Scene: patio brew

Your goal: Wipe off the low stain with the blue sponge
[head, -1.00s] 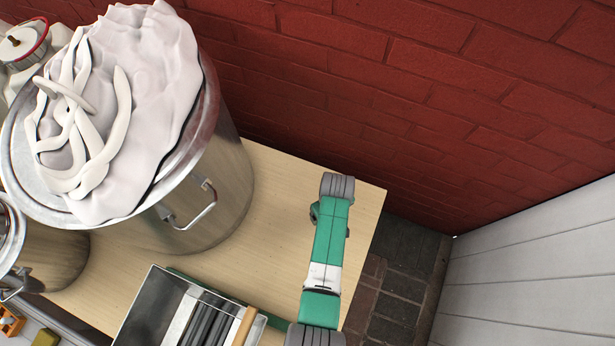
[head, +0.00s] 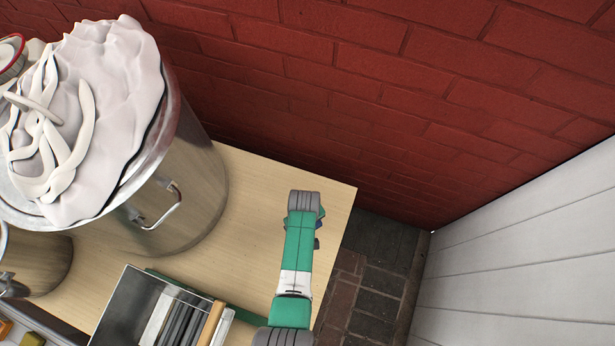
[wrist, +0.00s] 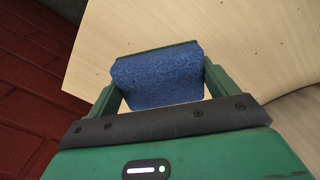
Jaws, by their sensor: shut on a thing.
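The blue sponge (wrist: 158,77) is held between the two green fingers of my gripper (wrist: 156,80), seen in the wrist view. The sponge looks flat-faced and textured, and lies over the pale wooden tabletop (wrist: 230,45); whether it touches the wood I cannot tell. In the head view my green and grey arm reaches over the right end of the same tabletop (head: 255,195), and its own links mostly hide the gripper. I cannot make out a stain in either view.
A large steel pot (head: 190,200) topped with a pale grey heaped cloth-like mass (head: 110,100) stands left of my arm. A metal bin (head: 130,300) with dark bars is at the lower left. A red brick wall (head: 420,90) runs behind; white boards (head: 520,260) stand right.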

